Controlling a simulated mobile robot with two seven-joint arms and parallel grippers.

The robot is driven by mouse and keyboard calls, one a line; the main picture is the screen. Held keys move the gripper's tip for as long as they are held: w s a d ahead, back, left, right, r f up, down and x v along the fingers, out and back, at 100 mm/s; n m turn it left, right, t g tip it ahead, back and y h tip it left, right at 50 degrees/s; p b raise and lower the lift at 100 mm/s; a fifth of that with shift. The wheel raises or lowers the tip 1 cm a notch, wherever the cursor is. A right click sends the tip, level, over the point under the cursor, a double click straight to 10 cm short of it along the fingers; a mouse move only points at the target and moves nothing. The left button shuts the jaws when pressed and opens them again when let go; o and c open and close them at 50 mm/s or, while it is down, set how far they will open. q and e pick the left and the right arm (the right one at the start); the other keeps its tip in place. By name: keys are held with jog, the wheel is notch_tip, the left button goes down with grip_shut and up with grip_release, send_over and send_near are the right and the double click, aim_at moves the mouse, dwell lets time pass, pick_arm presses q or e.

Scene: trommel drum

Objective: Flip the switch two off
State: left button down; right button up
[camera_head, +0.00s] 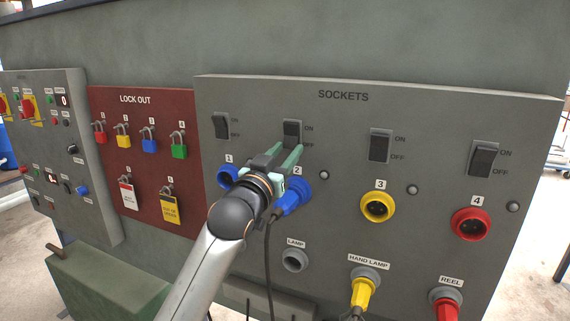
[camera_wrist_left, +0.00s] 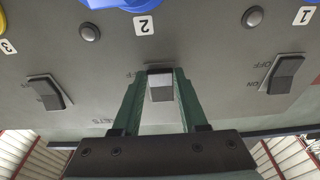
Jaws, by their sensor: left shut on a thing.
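Switch two (camera_head: 292,129) is a dark rocker on the grey SOCKETS panel (camera_head: 430,110), above the blue socket 2 (camera_head: 305,190). My left gripper (camera_head: 287,151) reaches it from below in the head view, and its green fingers cover the lower part. I cannot tell for sure which way the rocker is tipped. My right gripper is not in view.
Switch one (camera_head: 221,125) is to the left; switch three (camera_head: 380,145) and switch four (camera_head: 483,159) are to the right. A blue plug with a cable (camera_head: 289,202) sits in socket 2, close to my gripper. The red lock-out board (camera_head: 115,160) is further left.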

pick_arm(q)
jog(key=shift+w+f+t+b, duration=0.1)
jog(key=shift+f+t+b, duration=0.05)
jog(key=shift+t+b, duration=0.25)
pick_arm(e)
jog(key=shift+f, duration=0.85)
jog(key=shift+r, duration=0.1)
pick_arm(q)
jog(key=shift+c, duration=2.2)
grip_release()
jog(key=b+v, duration=0.2)
jog(key=v, duration=1)
jog(key=shift+s, duration=0.25)
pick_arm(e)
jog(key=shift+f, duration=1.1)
pick_arm(q)
jog(key=shift+a, duration=0.1)
